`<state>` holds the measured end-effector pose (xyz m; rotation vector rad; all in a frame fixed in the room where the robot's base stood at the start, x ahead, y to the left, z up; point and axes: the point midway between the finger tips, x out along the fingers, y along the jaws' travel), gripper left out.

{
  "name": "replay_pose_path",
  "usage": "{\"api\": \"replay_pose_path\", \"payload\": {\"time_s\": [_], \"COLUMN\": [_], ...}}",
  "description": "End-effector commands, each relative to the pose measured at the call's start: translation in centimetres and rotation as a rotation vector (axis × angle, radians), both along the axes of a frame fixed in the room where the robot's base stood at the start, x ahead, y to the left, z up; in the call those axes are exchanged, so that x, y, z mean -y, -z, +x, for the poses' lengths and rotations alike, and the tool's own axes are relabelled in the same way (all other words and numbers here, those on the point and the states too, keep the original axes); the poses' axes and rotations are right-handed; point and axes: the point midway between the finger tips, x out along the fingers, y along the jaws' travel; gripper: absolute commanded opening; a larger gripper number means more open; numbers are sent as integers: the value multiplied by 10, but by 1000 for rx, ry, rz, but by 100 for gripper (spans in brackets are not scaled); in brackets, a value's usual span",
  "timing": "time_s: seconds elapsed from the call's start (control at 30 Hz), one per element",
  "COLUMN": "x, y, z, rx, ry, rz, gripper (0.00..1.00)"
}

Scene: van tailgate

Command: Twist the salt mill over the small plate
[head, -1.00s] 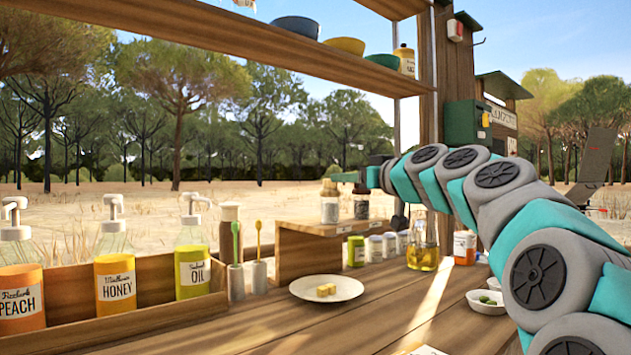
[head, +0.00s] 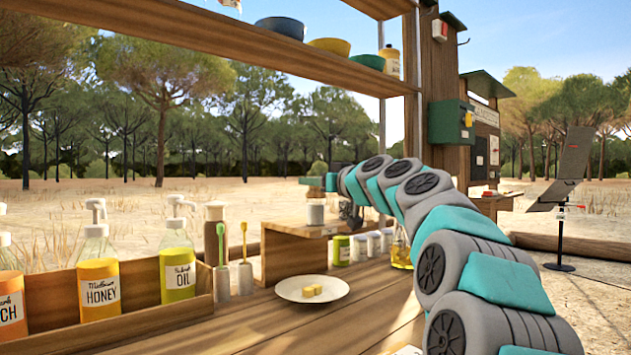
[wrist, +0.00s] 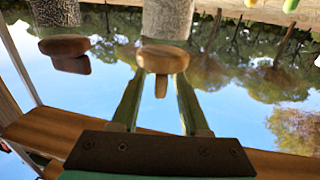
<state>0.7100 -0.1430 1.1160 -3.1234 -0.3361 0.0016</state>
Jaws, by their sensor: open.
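A mill with a light grey body (head: 315,214), probably the salt mill, stands upright on the raised wooden shelf; its label is unreadable. In the wrist view, which looks upside down, its round wooden cap (wrist: 163,57) and textured body (wrist: 167,18) show. My gripper (head: 313,183) is at the mill's top, open, with its green fingers (wrist: 160,80) on either side of the cap's knob. I cannot tell whether they touch it. A second mill (wrist: 60,46) stands beside it, partly hidden by my arm in the head view. The small white plate (head: 285,293) holds yellow cubes on the counter below.
Sauce bottles (head: 98,285) stand in a wooden crate (head: 138,298) at left. Two holders with green and yellow spoons (head: 244,270) stand left of the plate. Small jars (head: 359,247) line the counter by the shelf. Bowls (head: 330,46) sit on the overhead shelf.

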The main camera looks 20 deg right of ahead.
Motion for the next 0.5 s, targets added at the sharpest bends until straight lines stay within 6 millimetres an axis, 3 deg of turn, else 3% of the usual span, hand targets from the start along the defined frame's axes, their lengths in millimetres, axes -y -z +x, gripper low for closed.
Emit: {"api": "replay_pose_path", "payload": {"time_s": [0.17,0.5], "x": [0,0], "y": [0,-1], "z": [0,-1], "rx": [1,1], "ry": [0,0], "rz": [0,0], "gripper": [43,4]}}
